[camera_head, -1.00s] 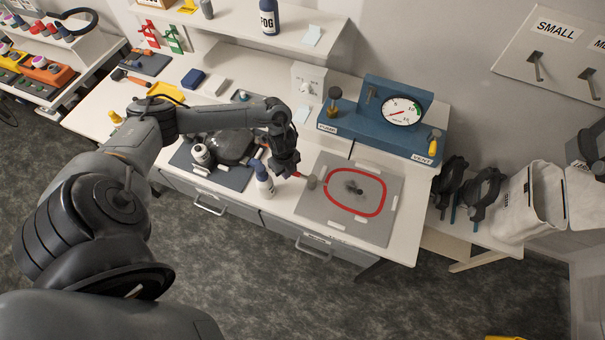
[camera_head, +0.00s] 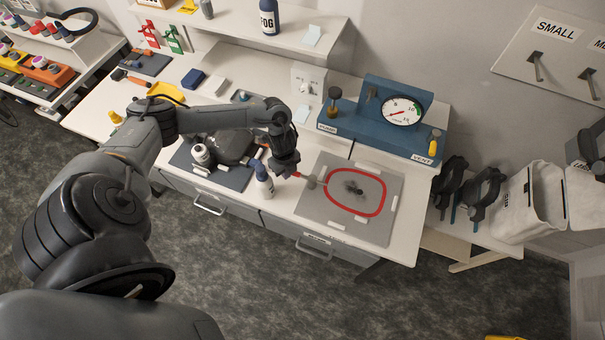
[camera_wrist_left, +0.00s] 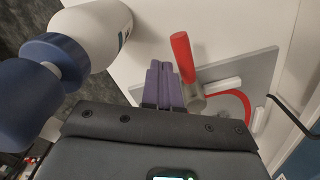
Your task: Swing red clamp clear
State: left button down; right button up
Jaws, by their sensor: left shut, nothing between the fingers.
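The red clamp shows as a small red handle (camera_head: 297,174) with a grey round end (camera_head: 311,183) at the left edge of the grey plate (camera_head: 318,210). In the left wrist view its red handle (camera_wrist_left: 183,56) points up and left from the grey end (camera_wrist_left: 194,98). My left gripper (camera_head: 287,172) hangs just left of the handle. In the left wrist view its purple fingers (camera_wrist_left: 162,75) are shut and empty, close beside the handle. I cannot tell whether they touch it. My right gripper is not in view.
A white bottle with a blue cap (camera_head: 264,182) stands close to my left gripper, and large in the left wrist view (camera_wrist_left: 95,35). A red ring (camera_head: 329,188) lies on the plate. A blue gauge unit (camera_head: 365,130) stands behind. A dark mat (camera_head: 228,180) lies to the left.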

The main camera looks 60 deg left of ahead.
pick_arm(q)
jog(key=shift+f, duration=0.1)
dwell(0.5)
jog(key=shift+f+b, duration=1.2)
jog(key=shift+f, duration=0.65)
